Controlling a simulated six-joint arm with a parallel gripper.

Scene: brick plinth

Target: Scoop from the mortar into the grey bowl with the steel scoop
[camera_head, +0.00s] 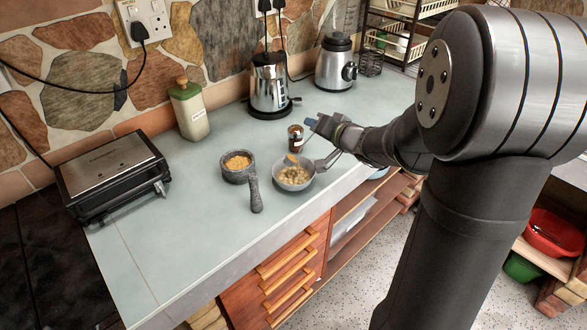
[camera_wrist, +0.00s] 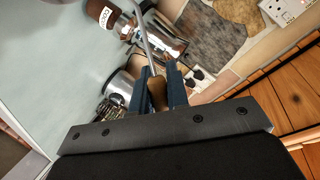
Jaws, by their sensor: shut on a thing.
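The stone mortar (camera_head: 236,177) stands on the counter and holds yellow-orange food. The grey bowl (camera_head: 293,187) stands just right of it, with pale chunky food and an orange patch near its far side. My gripper (camera_head: 318,124) is beyond and right of the bowl. In the wrist view my gripper (camera_wrist: 160,92) is shut on the wooden handle of the steel scoop (camera_wrist: 147,40), whose shaft runs out of the top of the picture. In the head view a steel part of the scoop (camera_head: 328,160) shows at the bowl's right rim; what its head carries is unclear.
A small brown jar (camera_head: 295,137) stands behind the bowl, close to my gripper. The front-left counter is clear.

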